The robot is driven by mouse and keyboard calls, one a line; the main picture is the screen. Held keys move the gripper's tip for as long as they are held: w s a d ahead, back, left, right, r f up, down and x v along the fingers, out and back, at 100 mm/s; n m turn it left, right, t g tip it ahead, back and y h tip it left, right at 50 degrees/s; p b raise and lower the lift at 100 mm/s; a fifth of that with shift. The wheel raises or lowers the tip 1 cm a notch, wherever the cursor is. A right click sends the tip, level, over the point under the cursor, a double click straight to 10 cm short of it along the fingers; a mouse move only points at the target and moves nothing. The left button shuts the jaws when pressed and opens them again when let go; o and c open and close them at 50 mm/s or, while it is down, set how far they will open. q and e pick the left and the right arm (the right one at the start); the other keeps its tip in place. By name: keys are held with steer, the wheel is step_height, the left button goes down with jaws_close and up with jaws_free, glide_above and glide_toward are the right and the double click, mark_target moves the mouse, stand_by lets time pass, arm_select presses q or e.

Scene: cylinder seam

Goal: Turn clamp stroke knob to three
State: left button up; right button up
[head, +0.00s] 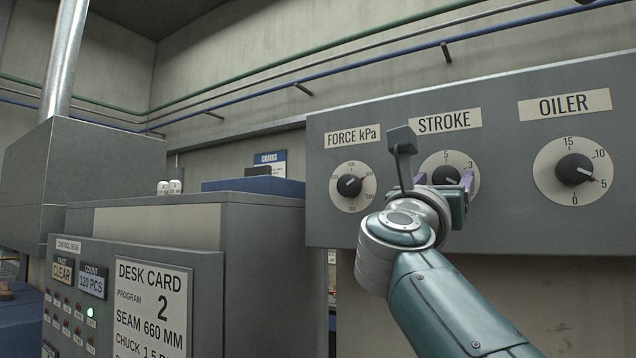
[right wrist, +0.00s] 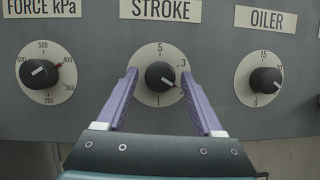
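The stroke knob (head: 446,175) is a black knob on a round cream dial under the STROKE label, on a grey panel. In the right wrist view the knob (right wrist: 160,76) has a white pointer line angled to the lower right, below the 3 mark; the 5 is at the top. My right gripper (head: 444,183) is in front of this dial. Its purple fingers (right wrist: 158,74) are open, one on each side of the knob, with visible gaps. Whether the tips reach the knob's depth is unclear. My arm and gripper hide the lower dial in the head view. My left gripper is not in view.
The FORCE kPa dial (head: 352,186) is left of the stroke dial and the OILER dial (head: 573,171) is right of it, on the same panel (head: 517,222). A control desk with a desk card (head: 151,312) stands at the lower left.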

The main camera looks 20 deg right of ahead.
jaws_close()
stand_by(0.3)
steer(key=shift+t, duration=0.3)
steer(key=n+p, duration=0.2)
steer(key=shift+s+r+n+t+y, duration=0.1)
steer(key=shift+r+n+t+y, duration=0.05)
steer(key=shift+n+t+y, duration=0.2)
steer(key=n+t+y+p, duration=0.1)
steer(key=n+p, duration=0.2)
steer(key=n, duration=0.1)
steer(key=n+t+y+p, duration=0.1)
steer(key=n+y+p, duration=0.1)
steer(key=n+p, duration=0.2)
steer(key=n+t+y+p, duration=0.1)
steer(key=n+y+p, duration=0.1)
steer(key=n+p, duration=0.2)
steer(key=shift+s+d+r, duration=0.15)
steer(key=shift+d+r, duration=0.05)
steer(key=shift+f+n+y+p, duration=0.25)
steer(key=shift+n+y+p, duration=0.4)
steer(key=shift+n+p, duration=0.6)
